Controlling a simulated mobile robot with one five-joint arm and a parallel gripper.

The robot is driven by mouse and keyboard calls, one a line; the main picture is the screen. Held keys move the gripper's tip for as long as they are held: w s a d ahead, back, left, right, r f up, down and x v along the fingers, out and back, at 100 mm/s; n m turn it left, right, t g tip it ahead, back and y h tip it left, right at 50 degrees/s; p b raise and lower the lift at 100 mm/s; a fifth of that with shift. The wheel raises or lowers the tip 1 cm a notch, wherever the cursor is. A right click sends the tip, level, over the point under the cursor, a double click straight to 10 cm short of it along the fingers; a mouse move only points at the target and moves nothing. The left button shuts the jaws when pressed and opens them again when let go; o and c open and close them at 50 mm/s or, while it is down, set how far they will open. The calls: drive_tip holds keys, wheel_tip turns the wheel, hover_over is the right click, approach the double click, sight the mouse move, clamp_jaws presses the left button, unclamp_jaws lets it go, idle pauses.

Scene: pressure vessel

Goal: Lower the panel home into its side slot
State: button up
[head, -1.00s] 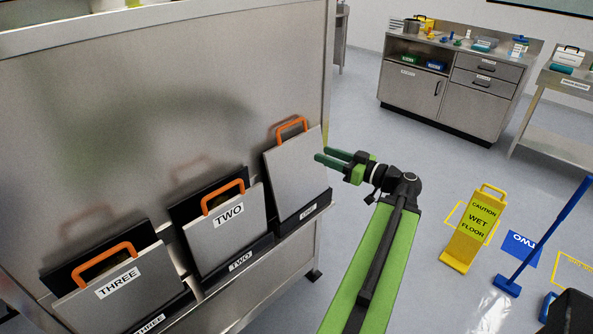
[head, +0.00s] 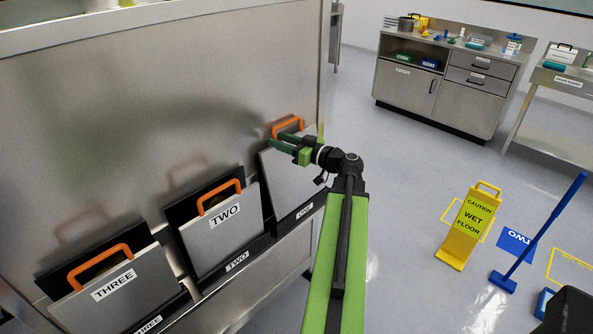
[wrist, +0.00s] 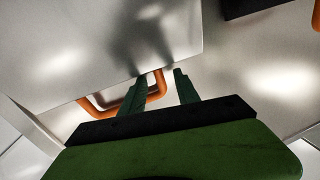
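The far-right grey panel (head: 283,185) with an orange handle (head: 288,123) stands in the rightmost slot (head: 305,212) on the side of the steel housing. It covers more of its black backing than the other two panels do. My gripper (head: 271,137) is at the handle, in front of the panel's upper part, and hides some of its top and right edge. In the wrist view the fingers (wrist: 160,88) are apart, and one side of the orange handle (wrist: 100,108) passes between them. I cannot tell whether a finger touches it.
Panels TWO (head: 224,235) and THREE (head: 115,300) sit in the slots to the left. A yellow wet-floor sign (head: 469,228) and a blue-handled pole (head: 540,235) stand on the right. A steel cabinet (head: 430,95) is at the back.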

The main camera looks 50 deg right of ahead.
clamp_jaws()
idle(1.4)
